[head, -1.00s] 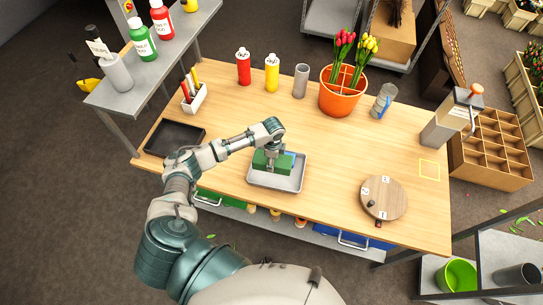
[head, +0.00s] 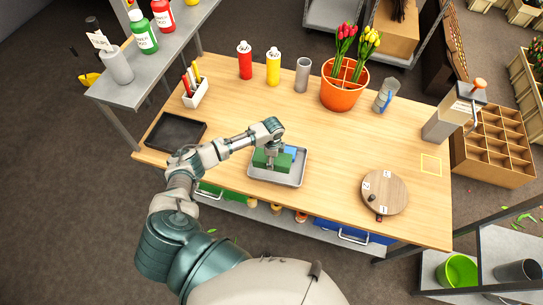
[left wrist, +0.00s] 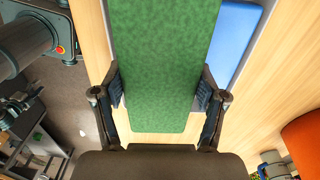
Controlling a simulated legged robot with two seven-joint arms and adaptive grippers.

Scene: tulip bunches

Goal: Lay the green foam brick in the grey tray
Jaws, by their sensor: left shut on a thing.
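The green foam brick (head: 262,160) is over the left part of the grey tray (head: 293,180) in the head view. My left gripper (head: 272,160) is shut on the brick from above. In the left wrist view the brick (left wrist: 160,70) lies between the two fingers of my left gripper (left wrist: 161,92), with a finger against each long side. I cannot tell whether the brick touches the tray floor. A blue piece (head: 289,152) is in the tray behind the brick, and it also shows in the left wrist view (left wrist: 236,35). My right gripper is not in view.
A black tray (head: 176,132) lies left of the grey tray. A round wooden board (head: 388,195) lies to the right. An orange pot (head: 343,92) with tulips, red (head: 245,62) and yellow (head: 273,68) bottles stand behind. The table between is clear.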

